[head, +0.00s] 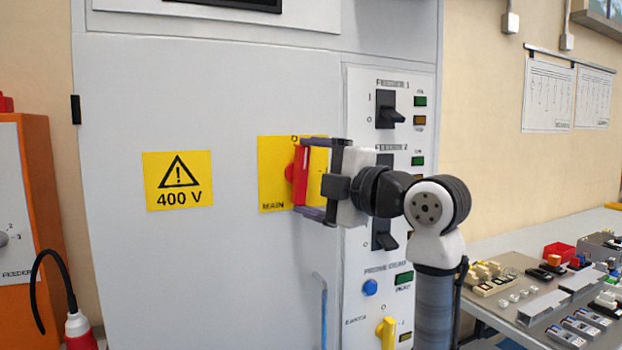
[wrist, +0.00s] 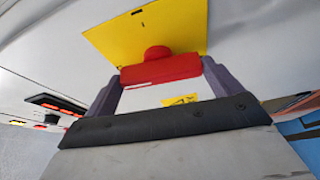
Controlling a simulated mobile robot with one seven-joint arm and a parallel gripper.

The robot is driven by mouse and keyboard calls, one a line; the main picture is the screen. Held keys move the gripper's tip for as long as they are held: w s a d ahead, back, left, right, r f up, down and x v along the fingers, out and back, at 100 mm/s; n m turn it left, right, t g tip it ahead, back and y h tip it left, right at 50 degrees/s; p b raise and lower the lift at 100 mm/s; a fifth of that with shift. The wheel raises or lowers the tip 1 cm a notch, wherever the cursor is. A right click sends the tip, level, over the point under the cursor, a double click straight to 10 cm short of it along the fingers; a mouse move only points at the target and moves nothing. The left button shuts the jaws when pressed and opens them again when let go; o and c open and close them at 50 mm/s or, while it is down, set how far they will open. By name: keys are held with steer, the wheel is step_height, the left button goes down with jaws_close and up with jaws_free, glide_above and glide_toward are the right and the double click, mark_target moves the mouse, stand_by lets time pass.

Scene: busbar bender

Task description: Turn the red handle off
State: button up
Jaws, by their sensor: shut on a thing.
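The red handle (head: 300,175) stands out from a yellow plate (head: 271,175) marked MAIN on the grey cabinet front. In the head view the handle's bar looks upright. My gripper (head: 315,178) is at the handle from the right, with one finger above it and one below. In the wrist view the red handle (wrist: 160,69) spans between the two fingers of my gripper (wrist: 168,82), and they touch its ends. The gripper is shut on the handle. The red round hub shows behind the bar against the yellow plate. The plate's right part is partly hidden by my gripper.
Right of the plate is a panel with black switches (head: 388,110), a blue button (head: 370,287) and a yellow knob (head: 386,331). A cluttered bench (head: 545,295) is at the right, an orange cabinet (head: 45,190) at the left.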

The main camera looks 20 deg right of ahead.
steer(key=shift+n, duration=0.5)
steer(key=o, duration=1.1)
steer(key=b+v, duration=0.2)
steer(key=v, duration=1.2)
steer(key=shift+r+b, duration=0.3)
steer(key=shift+b, duration=0.05)
steer(key=shift+d, duration=0.1)
